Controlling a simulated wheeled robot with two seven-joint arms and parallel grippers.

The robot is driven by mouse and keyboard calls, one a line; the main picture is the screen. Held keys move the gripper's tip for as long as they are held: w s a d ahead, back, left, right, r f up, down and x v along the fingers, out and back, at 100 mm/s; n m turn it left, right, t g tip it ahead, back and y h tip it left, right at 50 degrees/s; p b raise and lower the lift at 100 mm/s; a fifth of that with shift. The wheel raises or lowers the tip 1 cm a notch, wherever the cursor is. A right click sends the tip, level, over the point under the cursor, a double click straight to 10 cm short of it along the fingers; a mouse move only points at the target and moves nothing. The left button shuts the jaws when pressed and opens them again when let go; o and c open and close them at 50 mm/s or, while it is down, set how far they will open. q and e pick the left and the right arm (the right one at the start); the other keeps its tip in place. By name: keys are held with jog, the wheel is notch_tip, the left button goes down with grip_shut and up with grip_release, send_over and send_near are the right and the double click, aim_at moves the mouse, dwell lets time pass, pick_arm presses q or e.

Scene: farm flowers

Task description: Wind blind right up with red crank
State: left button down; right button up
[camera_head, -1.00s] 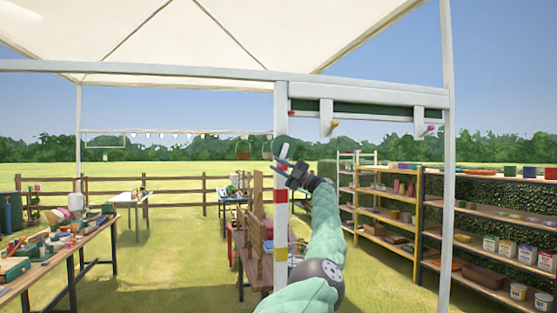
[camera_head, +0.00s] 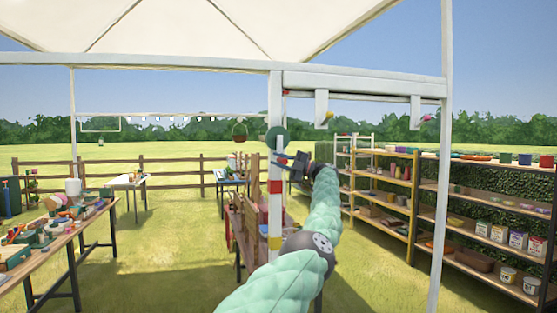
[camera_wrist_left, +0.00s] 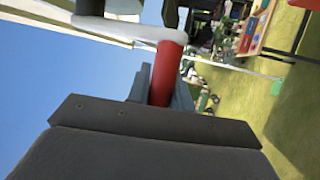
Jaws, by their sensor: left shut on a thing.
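The blind's white cassette (camera_head: 365,82) spans the frame at upper right in the head view. Only a thin dark strip (camera_head: 365,97) shows below it, with no hanging cloth. A round green disc (camera_head: 277,138) sits on the white post left of the cassette. My left gripper (camera_head: 290,163) is at the post, just below the disc. In the left wrist view, its jaws are shut around the red crank handle (camera_wrist_left: 167,72), which joins a white crank arm (camera_wrist_left: 120,28). The lower handle is hidden by the gripper. My right gripper is not in view.
Shelves (camera_head: 385,185) with pots stand at right, a cluttered table (camera_head: 60,240) at left. Open grass lies between.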

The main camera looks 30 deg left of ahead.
pick_arm(q)
jog(key=shift+w+d+f, duration=0.1)
jog(key=shift+f, duration=0.05)
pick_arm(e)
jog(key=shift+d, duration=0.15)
pick_arm(q)
jog(key=c, duration=1.6)
grip_release()
jog(key=o, duration=0.3)
jog(key=shift+w+f, duration=0.1)
jog(key=shift+w, duration=0.05)
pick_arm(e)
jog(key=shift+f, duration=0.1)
pick_arm(q)
jog(key=shift+o, duration=0.2)
